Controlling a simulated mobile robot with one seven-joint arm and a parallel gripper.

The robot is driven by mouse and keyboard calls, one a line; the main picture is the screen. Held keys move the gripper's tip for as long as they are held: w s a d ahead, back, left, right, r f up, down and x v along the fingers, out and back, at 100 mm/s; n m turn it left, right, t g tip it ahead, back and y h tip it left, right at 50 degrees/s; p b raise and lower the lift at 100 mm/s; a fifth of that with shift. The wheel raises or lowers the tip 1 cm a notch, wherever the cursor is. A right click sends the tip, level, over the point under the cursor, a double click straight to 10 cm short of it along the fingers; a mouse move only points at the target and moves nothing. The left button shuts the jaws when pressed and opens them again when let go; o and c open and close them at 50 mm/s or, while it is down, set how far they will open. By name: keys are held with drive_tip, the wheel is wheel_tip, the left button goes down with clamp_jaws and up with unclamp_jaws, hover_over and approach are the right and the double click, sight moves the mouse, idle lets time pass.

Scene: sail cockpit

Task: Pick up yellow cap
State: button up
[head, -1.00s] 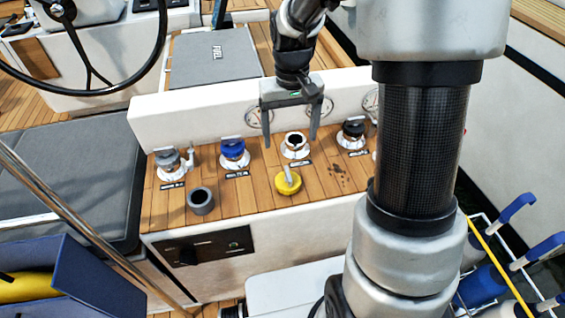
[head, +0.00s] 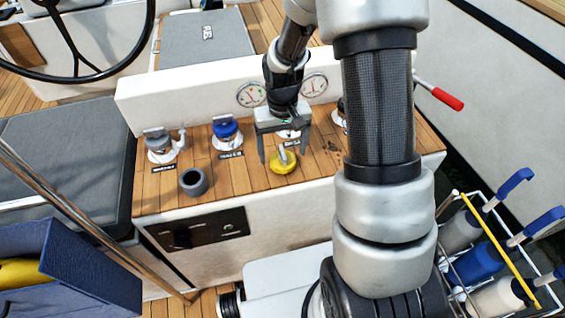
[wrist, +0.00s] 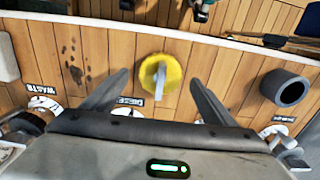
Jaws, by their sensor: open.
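The yellow cap (head: 284,163) lies on the wooden deck panel, with a pale grey handle on its top. It also shows in the wrist view (wrist: 171,82), just beyond and between the fingertips. My gripper (head: 283,156) is open and empty, its fingers on either side of and above the cap in the head view. In the wrist view the open fingers (wrist: 160,80) point toward the cap. I cannot tell the exact height above it.
A grey ring (head: 193,182) stands on the panel left of the cap. A blue-capped fitting (head: 226,130) and a grey-capped fitting (head: 158,143) stand behind it. The white backrest wall with round gauges (head: 251,95) rises behind. Dark stains mark the wood to the right.

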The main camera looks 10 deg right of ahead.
wheel_tip(320, 180, down, 2)
drive_tip(key=shift+f, duration=0.25)
drive_tip(key=c, duration=1.3)
drive_tip(key=shift+o, duration=0.2)
drive_tip(key=shift+r, duration=0.15)
wheel_tip(320, 180, up, 10)
drive_tip(key=shift+r+p, duration=0.2)
drive_tip(key=shift+p, duration=1)
drive_tip(key=shift+r+p, duration=0.9)
drive_tip(key=shift+r, duration=0.3)
